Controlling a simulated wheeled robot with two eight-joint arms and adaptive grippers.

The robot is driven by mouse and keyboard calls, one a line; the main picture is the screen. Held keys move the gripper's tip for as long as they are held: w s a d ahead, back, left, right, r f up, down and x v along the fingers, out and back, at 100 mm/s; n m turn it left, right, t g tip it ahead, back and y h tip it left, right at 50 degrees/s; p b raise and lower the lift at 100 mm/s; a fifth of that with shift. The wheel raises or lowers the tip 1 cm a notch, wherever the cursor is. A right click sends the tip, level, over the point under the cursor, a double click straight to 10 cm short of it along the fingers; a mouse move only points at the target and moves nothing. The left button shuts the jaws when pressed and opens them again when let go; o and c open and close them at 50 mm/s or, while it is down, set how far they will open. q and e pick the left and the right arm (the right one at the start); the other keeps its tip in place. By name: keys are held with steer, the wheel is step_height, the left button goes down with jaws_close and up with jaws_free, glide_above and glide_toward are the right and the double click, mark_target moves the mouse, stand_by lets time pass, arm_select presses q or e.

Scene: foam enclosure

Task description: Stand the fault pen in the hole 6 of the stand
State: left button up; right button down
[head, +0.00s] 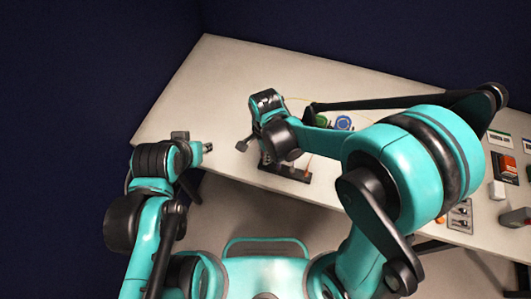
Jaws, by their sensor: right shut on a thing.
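A dark stand (292,174) lies along the table's front edge, just below my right wrist. Part of it is hidden by my arm, and hole 6 cannot be made out. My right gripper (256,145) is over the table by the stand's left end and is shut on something. My own wrist covers what it holds, and I cannot make out the fault pen. My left gripper (205,148) is to the left, near the front edge, apart from the stand. It is too small to tell whether it is open.
Green and blue round items (343,122) stand behind my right forearm. A red switch box (508,167), a grey panel (460,216) and labelled signs (500,139) are on the right of the table (215,75). The table's back left is clear.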

steer(key=shift+f+b, duration=0.35)
steer(key=shift+f, duration=0.15)
steer(key=c, duration=1.4)
jaws_free()
steer(key=shift+r, duration=0.1)
step_height(320, 180, up, 12)
steer(key=shift+f, duration=0.1)
steer(key=s+d+f+n+t+b, duration=0.1)
steer(key=d+n+t+b, duration=0.1)
steer(key=d+n, duration=0.2)
steer(key=s+d+f+n+t+b, duration=0.1)
steer(key=d+n, duration=0.3)
steer(key=d, duration=0.4)
steer(key=s+d+f+n+t+b, duration=0.2)
steer(key=s+d+n+t+b, duration=0.1)
steer(key=d+n+t, duration=0.1)
steer(key=shift+s+d+n, duration=0.1)
steer(key=shift+d+n, duration=0.4)
steer(key=shift+d, duration=0.4)
